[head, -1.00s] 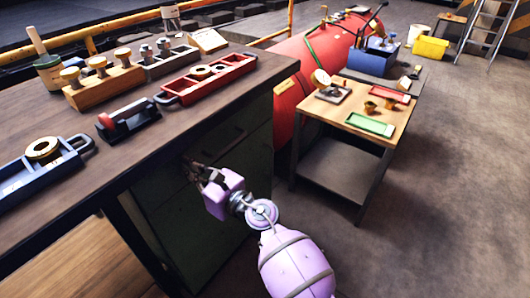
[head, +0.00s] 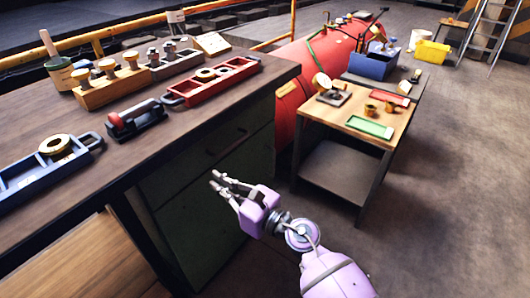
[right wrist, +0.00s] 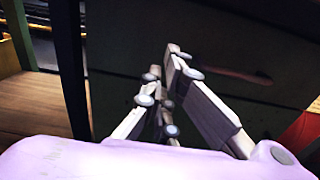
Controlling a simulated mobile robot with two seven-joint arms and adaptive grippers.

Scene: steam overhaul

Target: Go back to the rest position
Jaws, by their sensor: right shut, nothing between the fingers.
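My right gripper (head: 216,181) is in front of the dark green drawer cabinet under the workbench (head: 75,170), below the bench top's edge. It is shut and holds nothing. In the right wrist view its fingers (right wrist: 160,85) come together in front of the cabinet's dark face (right wrist: 220,40). The gripper touches nothing that I can see. My left gripper is not in view.
On the bench stand a wooden block with brass-topped parts (head: 108,85), a red tray (head: 211,80), a dark blue tray (head: 45,175) and a small black-and-red fixture (head: 135,120). A small cart (head: 330,115) holds a green tray (head: 369,127). The floor at right (head: 450,200) is clear.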

